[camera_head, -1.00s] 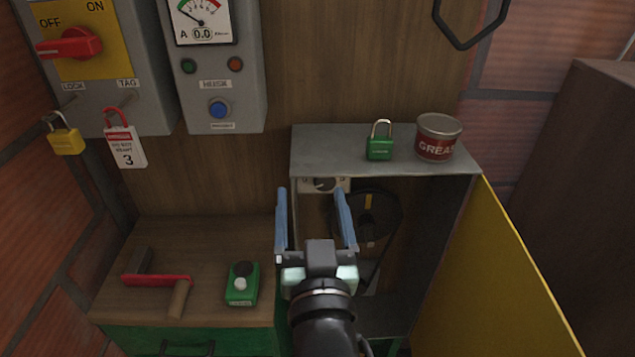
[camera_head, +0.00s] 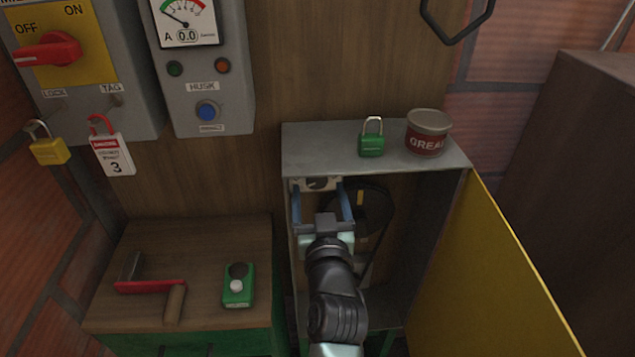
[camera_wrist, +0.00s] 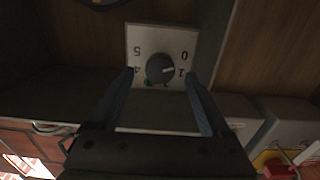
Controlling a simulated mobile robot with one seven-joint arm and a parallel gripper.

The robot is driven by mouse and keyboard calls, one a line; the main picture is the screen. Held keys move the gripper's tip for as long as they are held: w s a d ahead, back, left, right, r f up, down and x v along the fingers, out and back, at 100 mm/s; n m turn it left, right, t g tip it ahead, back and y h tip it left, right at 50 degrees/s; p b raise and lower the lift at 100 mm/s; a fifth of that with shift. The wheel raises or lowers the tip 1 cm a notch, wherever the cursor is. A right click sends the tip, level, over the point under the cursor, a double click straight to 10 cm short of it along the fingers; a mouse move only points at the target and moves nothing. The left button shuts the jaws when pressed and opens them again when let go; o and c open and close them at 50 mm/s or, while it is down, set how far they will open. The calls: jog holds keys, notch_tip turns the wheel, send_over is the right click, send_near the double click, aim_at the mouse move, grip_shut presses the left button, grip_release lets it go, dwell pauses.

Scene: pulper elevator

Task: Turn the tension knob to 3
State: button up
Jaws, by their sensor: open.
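The tension knob (camera_wrist: 159,69) is a dark round knob on a pale plate (camera_wrist: 150,38) in the wrist view. The plate's digits appear upside down; 0, 1, 4 and 5 can be read. The knob's white mark points right, toward the 1. A small green mark shows at the knob's lower left, near the 4. My gripper (camera_wrist: 159,76) is open, one finger on each side of the knob; contact cannot be told. In the head view my gripper (camera_head: 318,190) reaches into the open cabinet, and its fingers partly cover the plate (camera_head: 332,184).
The grey cabinet (camera_head: 300,150) carries a green padlock (camera_head: 371,145) and a grease tin (camera_head: 427,140) on top. Its yellow door (camera_head: 480,270) stands open at the right. A dark pulley wheel (camera_head: 378,215) sits inside, right of my gripper. A wooden bench (camera_head: 200,250) is at the left.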

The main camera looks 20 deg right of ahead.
aim_at(317, 182)
jog(key=shift+x, duration=1.55)
jog(key=shift+c, duration=0.4)
grip_shut()
